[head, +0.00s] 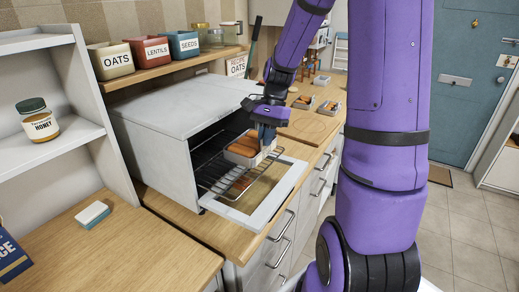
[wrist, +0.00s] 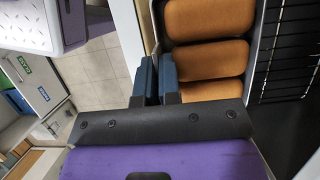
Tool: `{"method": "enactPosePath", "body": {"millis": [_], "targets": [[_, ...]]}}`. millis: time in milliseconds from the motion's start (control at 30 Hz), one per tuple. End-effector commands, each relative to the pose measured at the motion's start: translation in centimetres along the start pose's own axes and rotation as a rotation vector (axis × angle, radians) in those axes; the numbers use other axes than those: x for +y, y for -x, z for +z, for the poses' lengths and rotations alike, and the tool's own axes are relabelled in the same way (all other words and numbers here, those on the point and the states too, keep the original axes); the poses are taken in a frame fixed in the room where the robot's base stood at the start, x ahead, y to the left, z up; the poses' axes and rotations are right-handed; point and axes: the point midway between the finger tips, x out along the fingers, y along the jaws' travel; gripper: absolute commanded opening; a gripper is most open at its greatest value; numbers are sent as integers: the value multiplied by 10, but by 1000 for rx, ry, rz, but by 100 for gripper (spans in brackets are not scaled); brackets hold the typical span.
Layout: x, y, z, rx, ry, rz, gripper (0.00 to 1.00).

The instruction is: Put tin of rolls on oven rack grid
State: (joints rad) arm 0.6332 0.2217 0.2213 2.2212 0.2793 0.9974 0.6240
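The tin of rolls (head: 240,159) is a pale tin holding brown rolls (wrist: 208,60). It is at the mouth of the white countertop oven (head: 160,125), over the pulled-out oven rack grid (head: 212,182). I cannot tell whether the tin touches the wires or hangs just above them. My gripper (head: 267,143) reaches down at the tin's right side. In the wrist view its two blue fingers (wrist: 156,75) close on either side of the tin's near wall. Part of the grid shows as dark wires (wrist: 290,50) beside the tin.
The oven door (head: 262,213) is folded down over the counter (head: 95,245). A sponge (head: 92,214) lies left of the oven. Canisters stand on a shelf (head: 165,68) above it.

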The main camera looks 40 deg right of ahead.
Motion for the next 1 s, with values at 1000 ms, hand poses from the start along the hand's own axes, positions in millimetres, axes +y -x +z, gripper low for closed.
{"method": "enactPosePath", "body": {"millis": [1000], "targets": [[-13,-41,-5,0,0,0,29]]}}
